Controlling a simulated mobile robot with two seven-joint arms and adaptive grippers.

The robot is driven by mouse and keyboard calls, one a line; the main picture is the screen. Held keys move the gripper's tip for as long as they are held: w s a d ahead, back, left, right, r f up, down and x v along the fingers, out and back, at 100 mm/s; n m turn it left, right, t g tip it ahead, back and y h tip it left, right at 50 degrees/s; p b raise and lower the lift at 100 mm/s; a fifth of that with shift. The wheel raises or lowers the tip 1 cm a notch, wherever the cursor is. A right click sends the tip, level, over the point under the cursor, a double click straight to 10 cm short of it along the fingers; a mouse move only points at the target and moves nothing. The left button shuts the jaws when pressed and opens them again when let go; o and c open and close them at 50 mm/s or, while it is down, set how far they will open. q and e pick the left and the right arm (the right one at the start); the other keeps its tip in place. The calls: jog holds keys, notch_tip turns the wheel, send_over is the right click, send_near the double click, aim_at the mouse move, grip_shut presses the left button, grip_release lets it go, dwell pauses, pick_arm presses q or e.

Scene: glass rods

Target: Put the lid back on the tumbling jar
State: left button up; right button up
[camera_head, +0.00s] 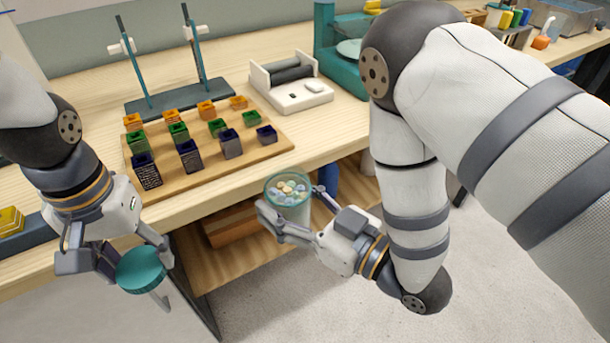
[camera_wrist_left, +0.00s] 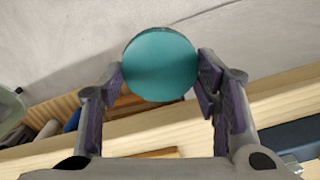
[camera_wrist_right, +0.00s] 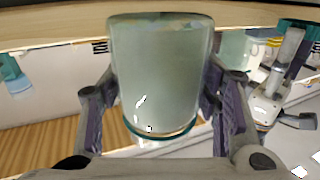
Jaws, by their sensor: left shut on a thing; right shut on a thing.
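The tumbling jar (camera_head: 290,203) is a clear greenish cylinder with a teal rim, open at the top, with pale pebble-like pieces inside. My right gripper (camera_head: 292,210) is shut around its sides and holds it upright in front of the table edge. The jar (camera_wrist_right: 160,75) fills the middle of the right wrist view between the fingers. The lid (camera_head: 141,268) is a round teal disc. My left gripper (camera_head: 122,262) is shut on it, well left of the jar and lower in the picture. The lid (camera_wrist_left: 160,64) also shows between the fingers in the left wrist view.
On the wooden table, a board (camera_head: 210,160) holds rows of small coloured square cups. Behind it are a stand with two rods (camera_head: 165,98) and a white roller device (camera_head: 290,85). A wooden drawer or shelf (camera_head: 235,225) is below. Open floor lies in front.

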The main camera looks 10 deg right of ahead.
aim_at(288, 203)
pick_arm(q)
jog(key=shift+r, duration=0.1)
jog(key=w+d+r+m, duration=0.1)
jog(key=w+d+r, duration=0.1)
jog(key=d, duration=0.3)
jog(key=w+d+r+m, duration=0.2)
jog(key=w+d+r, duration=0.1)
jog(key=d, duration=0.3)
jog(key=shift+r, duration=0.65)
jog(key=shift+m, duration=0.9)
jog(key=d+r, duration=0.4)
jog(key=d, duration=0.1)
jog(key=w+d+r, duration=0.1)
jog(key=d+r, duration=0.1)
jog(key=shift+w+d, duration=0.1)
jog(key=shift+d, duration=0.05)
jog(key=shift+m, duration=0.9)
jog(key=d, duration=0.1)
jog(key=d+r, duration=0.1)
jog(key=d, duration=0.1)
jog(key=d+r, duration=0.1)
jog(key=shift+s+d+r, duration=0.2)
jog(key=shift+s, duration=0.1)
jog(key=shift+f, duration=0.15)
jog(key=shift+f, duration=1.9)
jog(key=shift+f, duration=0.85)
